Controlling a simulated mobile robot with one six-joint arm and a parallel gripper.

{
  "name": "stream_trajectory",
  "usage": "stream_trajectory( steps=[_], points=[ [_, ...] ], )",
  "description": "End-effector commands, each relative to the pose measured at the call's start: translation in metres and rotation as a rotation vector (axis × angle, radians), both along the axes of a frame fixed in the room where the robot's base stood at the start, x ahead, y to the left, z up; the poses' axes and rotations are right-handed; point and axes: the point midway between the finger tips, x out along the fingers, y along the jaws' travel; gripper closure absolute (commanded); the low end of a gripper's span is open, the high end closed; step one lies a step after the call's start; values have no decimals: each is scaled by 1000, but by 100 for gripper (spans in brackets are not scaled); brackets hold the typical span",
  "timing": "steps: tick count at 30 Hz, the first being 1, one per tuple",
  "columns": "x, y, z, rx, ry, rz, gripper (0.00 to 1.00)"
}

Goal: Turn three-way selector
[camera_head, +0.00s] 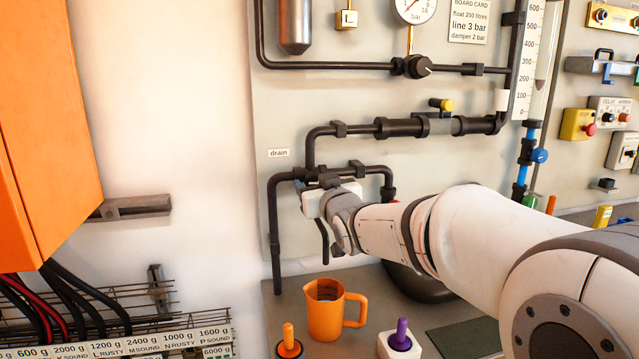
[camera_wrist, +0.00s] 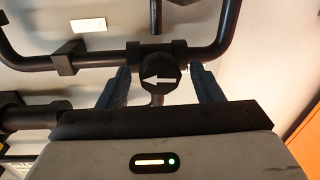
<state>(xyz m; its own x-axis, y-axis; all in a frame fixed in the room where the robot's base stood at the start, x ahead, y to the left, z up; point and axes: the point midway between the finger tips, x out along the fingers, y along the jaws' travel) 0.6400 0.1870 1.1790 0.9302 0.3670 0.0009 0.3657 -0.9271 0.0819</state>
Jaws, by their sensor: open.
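The three-way selector (camera_wrist: 160,78) is a round black knob with a white arrow, seen face-on in the wrist view. The arrow points left in that picture. It sits on a dark pipe junction. My gripper (camera_wrist: 159,73) has its two dark fingers spread, one on each side of the knob. A gap shows between each finger and the knob, and nothing is held. In the head view my gripper and wrist cover the knob at the pipe junction (camera_head: 329,176) beside the "drain" label (camera_head: 278,153).
Dark pipes (camera_head: 276,235) run close around my gripper. An orange jug (camera_head: 327,311), an orange-handled item (camera_head: 289,340) and a purple-handled item (camera_head: 402,334) stand on the bench below. An orange cabinet (camera_head: 50,110) is at the left. The wall between cabinet and panel is mostly clear.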

Motion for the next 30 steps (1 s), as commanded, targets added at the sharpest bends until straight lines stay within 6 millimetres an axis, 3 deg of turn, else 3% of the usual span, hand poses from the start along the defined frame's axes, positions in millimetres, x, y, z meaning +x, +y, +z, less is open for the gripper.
stream_trajectory(
  steps=[9,25,30],
  points=[
    [3,0,-1,1,1,-1,40],
    [3,0,-1,1,1,-2,84],
    [3,0,-2,-19,-7,-2,84]
  ],
)
